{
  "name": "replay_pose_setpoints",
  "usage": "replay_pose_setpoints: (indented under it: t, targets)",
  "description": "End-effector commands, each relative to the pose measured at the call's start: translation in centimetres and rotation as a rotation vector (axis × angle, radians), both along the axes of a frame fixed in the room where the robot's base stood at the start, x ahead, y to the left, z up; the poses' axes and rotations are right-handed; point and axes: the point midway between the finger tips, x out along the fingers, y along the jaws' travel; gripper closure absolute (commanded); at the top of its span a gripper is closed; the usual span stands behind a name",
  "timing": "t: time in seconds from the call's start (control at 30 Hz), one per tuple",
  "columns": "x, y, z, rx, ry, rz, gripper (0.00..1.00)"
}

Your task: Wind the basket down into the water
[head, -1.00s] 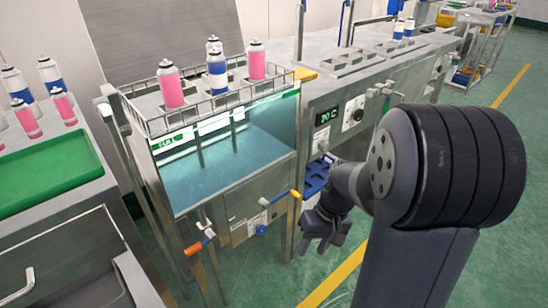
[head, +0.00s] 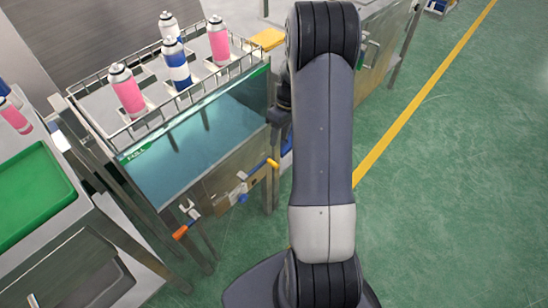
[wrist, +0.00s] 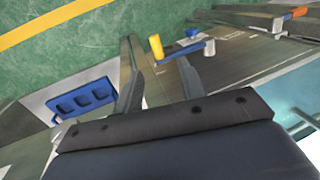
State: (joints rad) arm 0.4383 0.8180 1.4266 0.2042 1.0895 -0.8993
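The wire basket (head: 106,133) sits above the tank and holds several upright cans, pink (head: 126,92) and blue-and-white (head: 177,66). Blue water (head: 185,158) shows below it through the tank's clear front. On the tank's front are a yellow-handled crank (head: 271,164) and an orange-handled lever (head: 181,233). The yellow handle also shows in the wrist view (wrist: 156,47), beyond my gripper and between its finger lines. My gripper (wrist: 160,85) is open and empty, its two fingers apart. In the head view my arm hides most of it, right of the tank.
A green tray (head: 32,198) lies on the bench at the left. A blue rack (wrist: 84,98) shows left of my fingers in the wrist view. A yellow item (head: 268,39) lies behind the basket's right corner. Green floor (head: 440,200) is open at the right.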

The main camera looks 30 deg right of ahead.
Motion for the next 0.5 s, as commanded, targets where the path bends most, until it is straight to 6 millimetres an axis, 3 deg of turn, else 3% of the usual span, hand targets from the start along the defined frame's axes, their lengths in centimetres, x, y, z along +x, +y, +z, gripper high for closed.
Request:
replay_pose_setpoints:
  t: [0.03,0.2,0.5]
  targets:
    - [-0.1,0.1,-1.5,0.002,0.005,0.000,0.62]
    - [-0.2,0.4,-5.1,0.002,0.004,0.002,0.62]
    - [-0.6,1.6,-9.7,0.001,0.003,0.000,0.62]
